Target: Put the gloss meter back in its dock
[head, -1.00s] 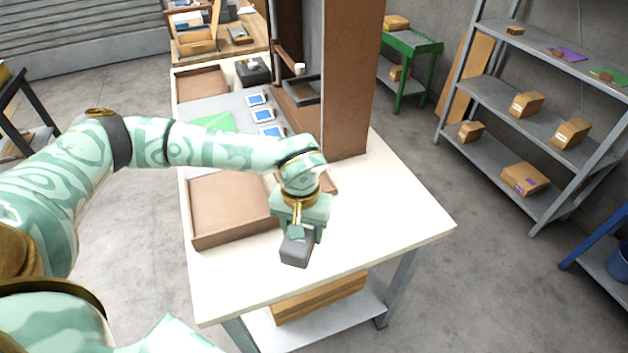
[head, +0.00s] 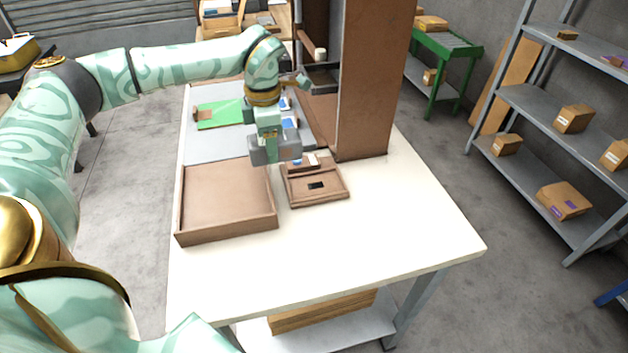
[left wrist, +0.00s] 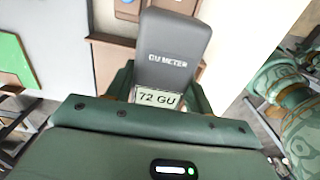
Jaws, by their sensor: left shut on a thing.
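The gloss meter is a dark grey block (head: 286,150) marked "GU METER" in the left wrist view (left wrist: 178,48), where a small display reads "72 GU". My left gripper (head: 270,146) is shut on it and holds it above the table, near the back of the large brown tray. A small brown holder (head: 322,198) with a dark slot, which looks like the dock, lies on the table just to the right and nearer. The meter is apart from it. My right gripper is not in view.
A large brown tray (head: 229,233) lies left of the holder and looks empty. A tall brown post (head: 372,80) stands close behind and right of the holder. A green sheet (head: 228,113) lies on the grey mat. The front and right of the white table (head: 340,250) are clear.

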